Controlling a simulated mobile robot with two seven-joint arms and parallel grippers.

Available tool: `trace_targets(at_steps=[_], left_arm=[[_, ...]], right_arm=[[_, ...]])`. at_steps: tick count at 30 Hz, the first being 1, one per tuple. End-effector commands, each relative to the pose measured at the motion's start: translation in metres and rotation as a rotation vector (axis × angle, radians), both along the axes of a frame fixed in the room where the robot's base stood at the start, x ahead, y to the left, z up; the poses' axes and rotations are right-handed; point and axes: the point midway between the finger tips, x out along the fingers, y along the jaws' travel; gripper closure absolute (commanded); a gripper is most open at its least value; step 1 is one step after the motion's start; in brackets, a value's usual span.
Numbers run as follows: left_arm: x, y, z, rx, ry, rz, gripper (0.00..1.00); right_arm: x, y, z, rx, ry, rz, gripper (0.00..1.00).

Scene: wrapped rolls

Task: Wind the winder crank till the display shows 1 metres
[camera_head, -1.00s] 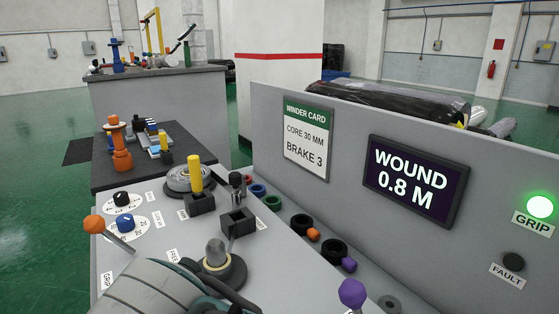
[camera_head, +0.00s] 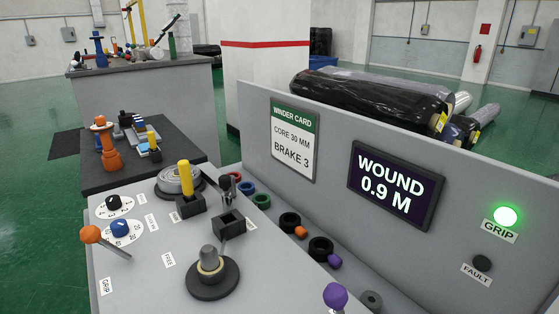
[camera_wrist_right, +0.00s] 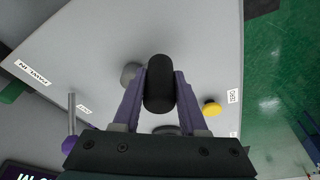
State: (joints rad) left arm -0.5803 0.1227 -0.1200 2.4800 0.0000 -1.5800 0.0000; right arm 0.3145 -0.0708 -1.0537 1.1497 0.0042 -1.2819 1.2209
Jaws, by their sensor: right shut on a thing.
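The display (camera_head: 395,187) on the grey panel reads WOUND 0.9 M. In the right wrist view, my right gripper (camera_wrist_right: 160,92) is shut on a black rounded handle (camera_wrist_right: 160,82), which sits between its two purple fingers. I take this handle to be the crank's grip; the rest of the crank is mostly hidden beneath it. In the head view, neither gripper shows, and the crank is out of frame. The winder card (camera_head: 294,139) reads CORE 30 MM, BRAKE 3.
The GRIP lamp (camera_head: 506,216) glows green; the FAULT lamp (camera_head: 481,263) is dark. A purple-knobbed lever (camera_head: 335,296), an orange-knobbed lever (camera_head: 92,235) and a grey post (camera_head: 209,260) stand on the console. A yellow button (camera_wrist_right: 212,107) lies right of my right gripper.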

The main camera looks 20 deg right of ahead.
Motion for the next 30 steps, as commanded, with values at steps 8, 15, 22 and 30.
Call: trace_targets(at_steps=[8, 15, 22, 30], left_arm=[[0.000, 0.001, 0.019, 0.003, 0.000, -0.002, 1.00], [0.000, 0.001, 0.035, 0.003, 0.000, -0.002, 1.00], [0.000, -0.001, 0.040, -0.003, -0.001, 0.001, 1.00], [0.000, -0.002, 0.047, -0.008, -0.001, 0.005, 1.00]], right_arm=[[-0.014, -0.017, 0.000, -0.006, 0.003, -0.004, 0.98], [-0.022, -0.035, 0.002, -0.006, 0.004, -0.004, 0.98], [-0.024, -0.047, 0.000, -0.005, 0.004, -0.005, 0.98], [-0.024, -0.065, -0.001, -0.006, 0.003, -0.004, 0.98]])
